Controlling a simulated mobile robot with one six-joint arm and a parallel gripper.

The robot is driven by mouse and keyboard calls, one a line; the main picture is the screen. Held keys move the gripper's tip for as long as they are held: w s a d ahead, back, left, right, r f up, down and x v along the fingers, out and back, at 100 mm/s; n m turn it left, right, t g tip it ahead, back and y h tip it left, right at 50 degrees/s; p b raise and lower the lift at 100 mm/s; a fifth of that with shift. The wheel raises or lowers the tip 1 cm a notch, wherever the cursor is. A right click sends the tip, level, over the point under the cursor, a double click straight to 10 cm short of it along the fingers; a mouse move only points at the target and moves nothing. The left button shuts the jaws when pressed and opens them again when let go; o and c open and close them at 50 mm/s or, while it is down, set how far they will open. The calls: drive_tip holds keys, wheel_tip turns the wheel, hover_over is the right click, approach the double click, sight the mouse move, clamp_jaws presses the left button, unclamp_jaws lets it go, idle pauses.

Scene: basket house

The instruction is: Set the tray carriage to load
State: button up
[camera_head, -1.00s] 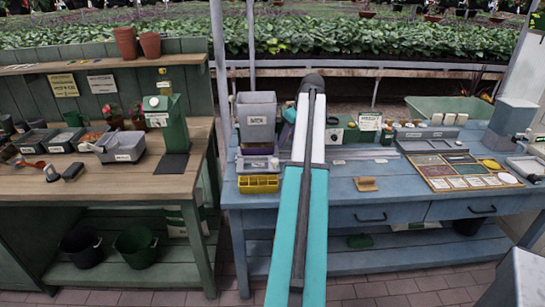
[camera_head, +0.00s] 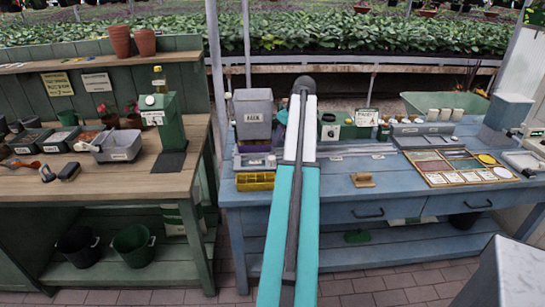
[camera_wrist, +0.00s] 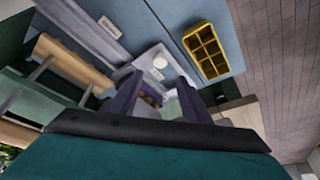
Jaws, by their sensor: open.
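A grey hopper (camera_head: 253,112) with a white label stands at the left end of the blue bench. A low unit with a small white part (camera_head: 271,161) sits under it, and a yellow celled tray (camera_head: 255,181) lies in front. I cannot tell for sure which piece is the tray carriage. In the wrist view, a pale plate with a round white knob (camera_wrist: 160,62) lies beyond my fingers, beside the yellow tray (camera_wrist: 206,51). My gripper (camera_wrist: 155,98) is open, its fingers apart and short of the knob. My arm hides the fingers in the head view.
A pale rail (camera_head: 355,150) runs along the blue bench (camera_head: 335,195). A tan block (camera_head: 362,180) lies in front of it. A seed board (camera_head: 460,167) is at the right. A green dispenser (camera_head: 164,123) stands on the wooden bench at the left.

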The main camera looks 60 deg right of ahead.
sight(271, 158)
drive_tip(key=shift+p+x, duration=0.95)
drive_tip(key=shift+x, duration=4.6)
clamp_jaws()
drive_tip(key=shift+a, duration=0.55)
drive_tip(key=shift+d+f, duration=0.1)
drive_tip(key=shift+d, duration=0.35)
